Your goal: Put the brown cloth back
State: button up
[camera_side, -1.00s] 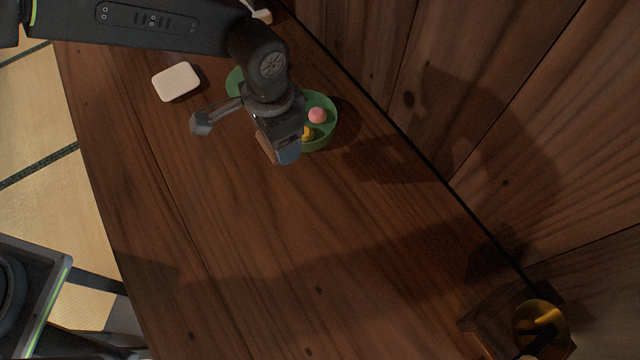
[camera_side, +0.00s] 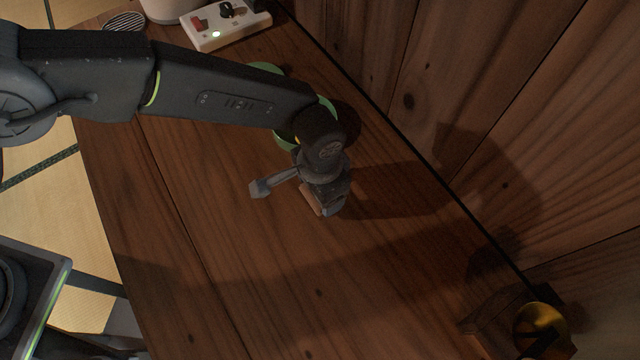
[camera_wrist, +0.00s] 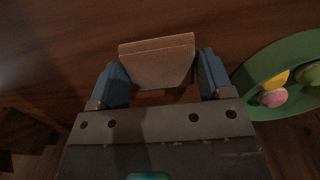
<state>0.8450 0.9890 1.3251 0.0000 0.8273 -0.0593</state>
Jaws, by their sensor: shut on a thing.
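The brown cloth (camera_wrist: 157,62) shows in the wrist view as a folded, light brown slab between the two blue fingertips. My gripper (camera_wrist: 158,80) is shut on it. In the side view my gripper (camera_side: 323,207) is over the middle of the wooden table, and a small brown edge of the cloth (camera_side: 311,199) shows beside the finger. Most of the cloth is hidden there by the gripper. I cannot tell its exact height above the table.
A green plate (camera_side: 264,67) with pink, yellow and green pieces (camera_wrist: 273,97) lies beside my gripper, partly behind my arm. A white switch box (camera_side: 226,24) stands at the back. A dark wooden stand with a gold round thing (camera_side: 541,322) is at lower right. The table's front is clear.

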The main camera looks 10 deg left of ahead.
jog(key=shift+f, duration=0.15)
jog(key=o, duration=0.9)
